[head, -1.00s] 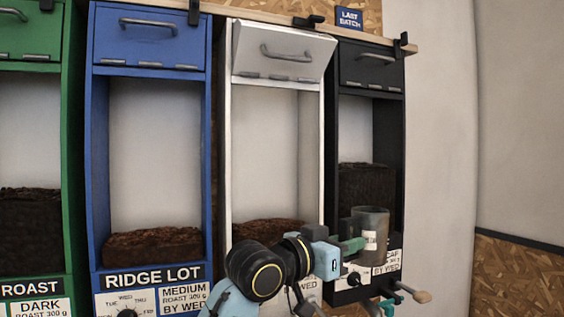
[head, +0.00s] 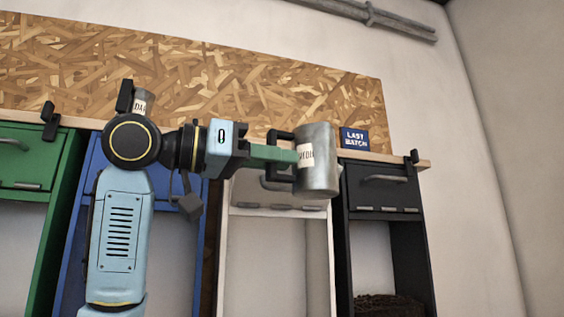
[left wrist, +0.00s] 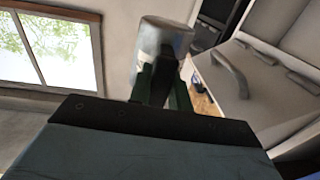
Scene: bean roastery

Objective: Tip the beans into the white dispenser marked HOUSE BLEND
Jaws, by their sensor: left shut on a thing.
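A grey metal canister (head: 318,162) with a label that seems to read MEDIUM is in my left gripper (head: 294,156). The green fingers are shut on it. It is roughly upright in the head view, in front of the upper right of the white dispenser (head: 255,200). The canister also shows in the left wrist view (left wrist: 163,40), with the white dispenser's handled front (left wrist: 255,80) to its right. The canister hides part of the dispenser's top. The dispenser's lower part and name are out of view, and I cannot see the beans inside the canister. My right gripper is not in view.
A blue dispenser (head: 82,185) and a green one (head: 35,165) stand to the left, a black one (head: 385,200) to the right. A wooden shelf edge (head: 405,163) runs above them, with a LAST BATCH sign (head: 354,139). Another labelled can (head: 143,100) is partly hidden behind my arm.

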